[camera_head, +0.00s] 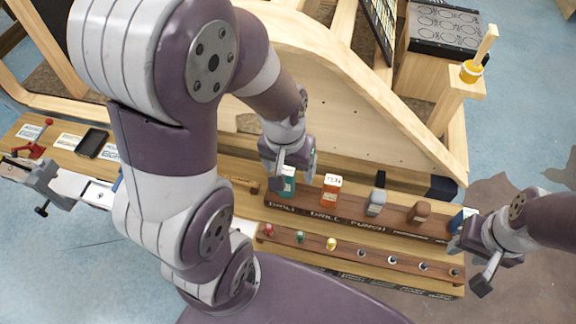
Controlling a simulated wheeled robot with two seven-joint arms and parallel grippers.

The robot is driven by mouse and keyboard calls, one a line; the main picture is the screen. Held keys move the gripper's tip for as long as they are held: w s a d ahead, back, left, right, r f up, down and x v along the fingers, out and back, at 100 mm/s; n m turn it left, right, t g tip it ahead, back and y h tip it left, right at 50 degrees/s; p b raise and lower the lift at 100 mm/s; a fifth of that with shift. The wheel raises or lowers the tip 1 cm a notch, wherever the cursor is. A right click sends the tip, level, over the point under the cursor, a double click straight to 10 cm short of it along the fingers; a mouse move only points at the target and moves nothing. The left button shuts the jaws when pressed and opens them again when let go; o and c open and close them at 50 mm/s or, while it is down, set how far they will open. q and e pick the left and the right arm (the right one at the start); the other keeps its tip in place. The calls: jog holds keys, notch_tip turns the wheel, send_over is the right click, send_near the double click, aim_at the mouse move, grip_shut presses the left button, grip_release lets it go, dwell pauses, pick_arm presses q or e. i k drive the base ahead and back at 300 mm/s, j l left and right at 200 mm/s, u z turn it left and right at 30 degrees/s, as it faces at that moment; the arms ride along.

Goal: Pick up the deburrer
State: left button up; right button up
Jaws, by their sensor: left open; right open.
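A brown wooden rack (340,221) holds a row of tools with printed labels. In it stand a teal tool (288,187), an orange tool (331,189), a grey tool (376,203), a brown tool (419,212) and a blue tool (459,219) at the right end. The right-hand labels are too small to read, so I cannot tell which one is the deburrer. My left gripper (293,178) is open just above and around the teal tool; I cannot tell whether it touches. My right gripper (466,267) is open and empty beside the rack's right end, and partly hides the blue tool.
A lower strip (345,251) holds small coloured bits in front of the rack. A curved wooden frame (350,115) rises behind it. A vise (50,185) and a dark tray (91,143) are on the bench at left. A post with a yellow-collared tool (471,71) stands back right.

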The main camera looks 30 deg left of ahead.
aim_at(419, 214)
jog(key=u, duration=2.25)
jog(key=z, duration=2.75)
jog(key=k+j+z, duration=0.1)
jog(key=z, duration=0.35)
jog(key=k+j+z, duration=0.1)
jog(key=z, duration=0.35)
jog(key=k+z, duration=0.15)
jog(key=z, duration=0.25)
